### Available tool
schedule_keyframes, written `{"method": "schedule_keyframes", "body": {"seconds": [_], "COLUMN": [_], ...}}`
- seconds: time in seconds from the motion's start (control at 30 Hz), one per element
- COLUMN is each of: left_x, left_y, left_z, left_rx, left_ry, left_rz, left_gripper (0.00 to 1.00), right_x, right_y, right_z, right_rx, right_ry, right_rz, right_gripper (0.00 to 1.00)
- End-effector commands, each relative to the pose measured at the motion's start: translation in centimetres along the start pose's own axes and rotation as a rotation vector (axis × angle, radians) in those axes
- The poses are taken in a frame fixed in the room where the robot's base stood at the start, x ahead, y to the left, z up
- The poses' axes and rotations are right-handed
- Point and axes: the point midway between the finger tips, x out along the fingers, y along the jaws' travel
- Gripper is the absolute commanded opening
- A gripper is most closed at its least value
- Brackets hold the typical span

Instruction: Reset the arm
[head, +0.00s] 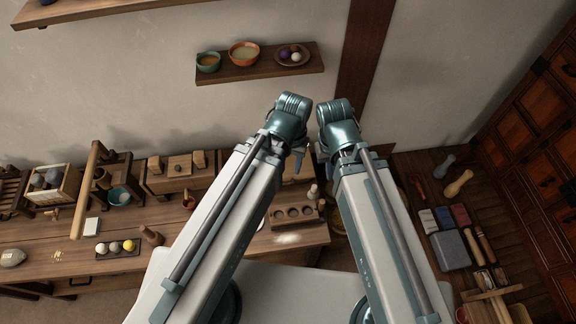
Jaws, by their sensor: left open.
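My two arms reach up from the bottom of the head view and bend at teal joints near the middle. My left gripper (299,160) shows only in small part, just below the left arm's end joint, and is open. No held object shows at it. My right gripper is hidden behind its own arm. The two arm ends are close together, with a narrow gap between them, in front of the wall.
A wooden bench (45,245) on the left holds boxes, a tray with balls (118,250) and a holed wooden block (297,214). A wall shelf (225,76) with bowls is above. Boxes and tools lie at right, beside a drawer cabinet (543,100).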

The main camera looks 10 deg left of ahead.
Motion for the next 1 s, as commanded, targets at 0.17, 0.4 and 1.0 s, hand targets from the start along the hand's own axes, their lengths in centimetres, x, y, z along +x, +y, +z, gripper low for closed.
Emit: {"method": "schedule_keyframes", "body": {"seconds": [0.17,0.4,1.0], "left_x": [-0.1,-0.1,11.7], "left_y": [-0.1,-0.1,0.3], "left_z": [1.1,1.1,0.8], "left_rx": [0.118,0.12,0.136], "left_ry": [-0.032,-0.032,-0.029], "left_rz": [-0.064,-0.064,-0.064], "left_gripper": [0.45,0.45,0.45], "right_x": [0.0,0.0,11.8], "right_y": [0.0,0.0,-1.0], "right_z": [0.0,0.0,-0.8], "right_rx": [0.0,0.0,-0.018], "right_ry": [0.0,0.0,0.002], "right_rz": [0.0,0.0,0.003], "right_gripper": [0.0,0.0,0.0]}}
